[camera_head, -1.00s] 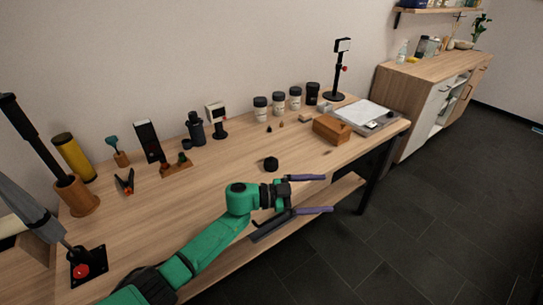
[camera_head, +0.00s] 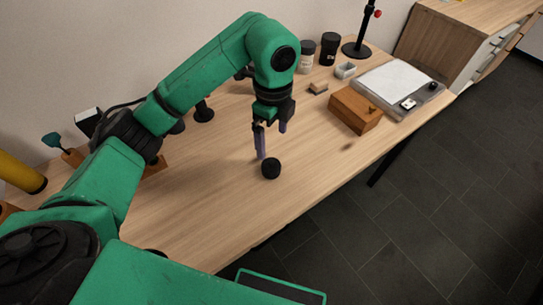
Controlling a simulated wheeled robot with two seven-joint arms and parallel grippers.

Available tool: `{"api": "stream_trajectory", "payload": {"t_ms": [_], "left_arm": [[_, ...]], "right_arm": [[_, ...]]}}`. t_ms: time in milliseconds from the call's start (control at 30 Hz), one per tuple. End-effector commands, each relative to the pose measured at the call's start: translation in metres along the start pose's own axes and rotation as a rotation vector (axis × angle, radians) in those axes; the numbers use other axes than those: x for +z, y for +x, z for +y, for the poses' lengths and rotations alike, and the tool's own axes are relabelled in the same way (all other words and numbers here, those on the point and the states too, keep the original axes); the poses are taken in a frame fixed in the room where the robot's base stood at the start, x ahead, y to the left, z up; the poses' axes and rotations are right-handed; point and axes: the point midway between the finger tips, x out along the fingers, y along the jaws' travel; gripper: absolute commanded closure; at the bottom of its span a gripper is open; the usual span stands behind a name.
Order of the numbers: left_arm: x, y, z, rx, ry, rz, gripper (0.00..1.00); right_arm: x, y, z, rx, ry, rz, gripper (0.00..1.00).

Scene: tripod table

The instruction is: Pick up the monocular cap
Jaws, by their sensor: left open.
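A small round black cap (camera_head: 271,168), which looks like the monocular cap, lies on the wooden table (camera_head: 200,215) near its middle. My left gripper (camera_head: 270,143) points down from above, with its purple-grey fingers just behind the cap in the picture. The fingers are apart and nothing is between them. One fingertip appears close to the cap's upper left side; I cannot tell if it touches. My right gripper does not show.
A brown wooden box (camera_head: 355,110) and a grey tray with a white top (camera_head: 398,84) stand at the right. Jars (camera_head: 329,48) stand at the back. My left arm hides much of the table's left part. The table around the cap is clear.

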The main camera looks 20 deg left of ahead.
Motion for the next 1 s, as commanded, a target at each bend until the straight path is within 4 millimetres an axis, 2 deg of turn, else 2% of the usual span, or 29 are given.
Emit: {"api": "stream_trajectory", "payload": {"t_ms": [100,200,367,500,567,667,833,967,1000], "left_arm": [[0.0,0.032,0.001,0.008,-0.001,0.003,0.0],[-0.001,0.054,0.001,0.006,0.001,0.004,0.0],[-0.001,0.074,0.0,0.005,0.002,0.006,0.0],[-0.002,0.1,-0.001,0.007,0.002,0.006,0.0],[-0.002,0.112,-0.002,0.005,0.003,0.006,0.0],[-0.002,0.121,-0.002,0.001,0.003,0.007,0.0],[-0.002,0.122,-0.003,0.001,0.003,0.006,0.0],[-0.002,0.122,-0.003,0.001,0.003,0.006,0.5],[-0.002,0.122,-0.003,0.001,0.003,0.006,0.65]], "right_arm": [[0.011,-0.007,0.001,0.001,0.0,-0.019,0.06],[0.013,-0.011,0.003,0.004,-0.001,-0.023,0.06],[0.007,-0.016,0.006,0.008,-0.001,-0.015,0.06],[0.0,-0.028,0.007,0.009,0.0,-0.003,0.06],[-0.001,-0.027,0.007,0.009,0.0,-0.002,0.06],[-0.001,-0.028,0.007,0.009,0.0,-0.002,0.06],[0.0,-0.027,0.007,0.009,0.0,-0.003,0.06],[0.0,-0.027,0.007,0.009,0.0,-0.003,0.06],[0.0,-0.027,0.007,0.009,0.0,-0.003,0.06]]}}
